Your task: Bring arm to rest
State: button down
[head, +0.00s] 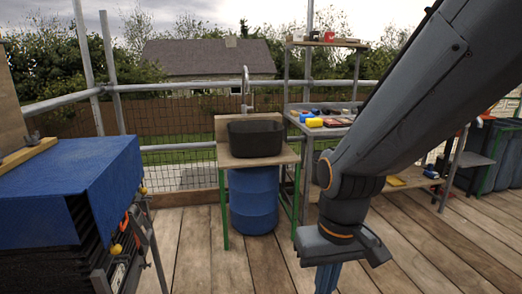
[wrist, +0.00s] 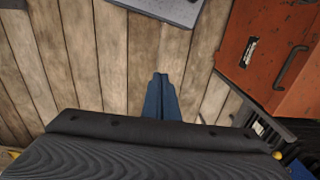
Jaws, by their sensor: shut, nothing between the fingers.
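My gripper (head: 327,278) hangs from the end of my arm at the lower right of the head view, pointing down over the wooden deck. Its blue fingers are together and empty. In the wrist view the gripper (wrist: 158,80) also shows shut, with bare planks behind its tips. A dark ridged surface fills the bottom of the wrist view and hides what lies under it.
A blue-covered rack (head: 75,190) stands at the left. A small table with a black basin (head: 255,138) and a blue barrel (head: 253,200) stand ahead. A workbench (head: 325,120) with tools is behind my arm. An orange box (wrist: 268,50) is at the right in the wrist view.

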jog(key=s+d+r+m+p, duration=0.2)
jog(key=d+r+p, duration=0.5)
jog(key=r+p, duration=0.2)
jog(key=shift+d+h+p, duration=0.25)
jog(key=shift+h+p, duration=0.05)
jog(key=shift+p, duration=0.55)
jog(key=shift+s+a, duration=0.1)
